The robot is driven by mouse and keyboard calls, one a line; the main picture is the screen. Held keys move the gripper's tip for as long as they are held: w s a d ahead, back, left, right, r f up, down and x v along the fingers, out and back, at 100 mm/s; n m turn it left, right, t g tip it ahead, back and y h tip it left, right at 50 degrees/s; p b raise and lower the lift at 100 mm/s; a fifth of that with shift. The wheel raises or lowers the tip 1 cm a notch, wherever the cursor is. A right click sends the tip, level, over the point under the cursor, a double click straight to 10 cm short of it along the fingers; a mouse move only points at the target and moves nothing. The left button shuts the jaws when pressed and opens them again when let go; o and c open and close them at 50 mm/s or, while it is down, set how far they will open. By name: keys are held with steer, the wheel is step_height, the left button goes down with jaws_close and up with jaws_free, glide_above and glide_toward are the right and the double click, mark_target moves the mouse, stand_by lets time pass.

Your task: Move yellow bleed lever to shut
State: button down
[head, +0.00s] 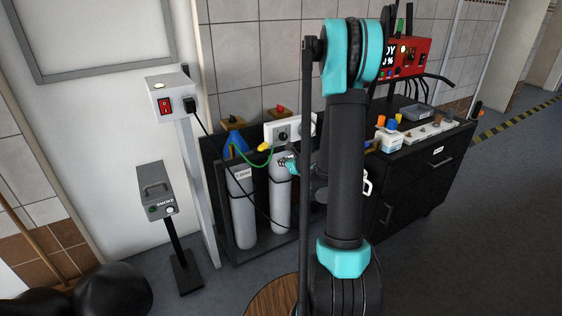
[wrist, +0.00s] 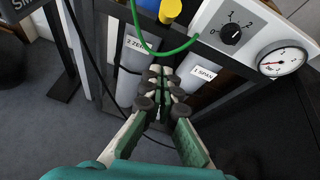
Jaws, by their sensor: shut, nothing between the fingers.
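A small yellow part (head: 264,147), which looks like the bleed lever, sits at the left end of the white valve panel (head: 272,127), beside a green hose. In the wrist view a yellow rounded piece (wrist: 170,10) shows at the top edge, cut off, so its angle cannot be told. The panel in the wrist view (wrist: 205,22) carries a black selector knob (wrist: 231,35) marked 0, 1, 2 and a round gauge (wrist: 283,59). My gripper (head: 284,160) is below and right of the yellow part, apart from it. Its fingers (wrist: 160,76) are together and empty.
Two grey gas cylinders (head: 243,205) stand in a black rack below the panel; in the wrist view their labels read "2 ZERO" and "1 SPAN". The green hose (wrist: 150,47) loops near my fingers. A grey post (head: 198,190) stands left, a black cabinet (head: 425,180) right.

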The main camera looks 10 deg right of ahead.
mark_target(261, 148)
steer(key=w+a, duration=0.4)
steer(key=w, duration=0.4)
steer(key=shift+w, duration=0.15)
steer(key=shift+d, duration=0.1)
